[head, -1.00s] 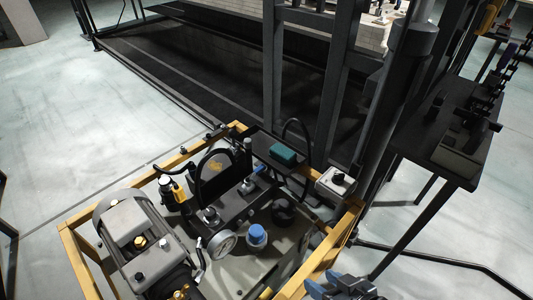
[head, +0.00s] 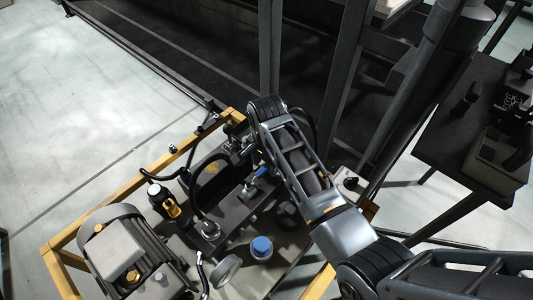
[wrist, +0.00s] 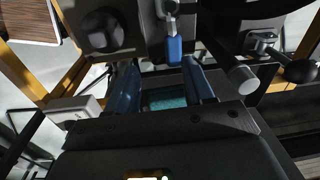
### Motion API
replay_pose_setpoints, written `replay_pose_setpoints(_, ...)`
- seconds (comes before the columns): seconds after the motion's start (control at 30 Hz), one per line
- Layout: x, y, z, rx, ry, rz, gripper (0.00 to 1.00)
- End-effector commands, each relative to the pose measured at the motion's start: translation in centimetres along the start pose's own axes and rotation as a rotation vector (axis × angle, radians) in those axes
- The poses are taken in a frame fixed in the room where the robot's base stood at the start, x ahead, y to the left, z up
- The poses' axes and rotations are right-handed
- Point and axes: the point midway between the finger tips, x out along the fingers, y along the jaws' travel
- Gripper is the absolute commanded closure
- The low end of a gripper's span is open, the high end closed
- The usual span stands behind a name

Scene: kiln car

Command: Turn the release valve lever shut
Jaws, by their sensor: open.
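A small lever with a blue grip (head: 260,172) stands on the valve block of the hydraulic unit in the head view. I take it as the release valve lever. In the wrist view a blue grip (wrist: 174,48) hangs from a metal fitting, just above the gap between my fingertips. My gripper (wrist: 162,82) is open, with its two blue fingers apart and nothing held. The blue grip appears outside the fingers; I cannot tell whether they touch. In the head view my arm covers part of the unit, and the fingers are not clear.
A black knob (wrist: 100,30), a grey cylinder (wrist: 242,80) and a black ball-ended handle (wrist: 298,70) crowd the fingers. The motor (head: 125,255), blue cap (head: 262,247) and yellow frame (head: 85,224) surround the unit.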

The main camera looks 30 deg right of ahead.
Motion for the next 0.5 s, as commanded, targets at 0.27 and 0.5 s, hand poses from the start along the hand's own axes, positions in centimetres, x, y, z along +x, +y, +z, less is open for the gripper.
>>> replay_pose_setpoints(0.27,-1.6,-2.0,0.4,0.057,-0.046,0.054,0.48)
replay_pose_setpoints(0.5,1.7,-1.7,0.5,0.056,-0.047,0.055,0.48)
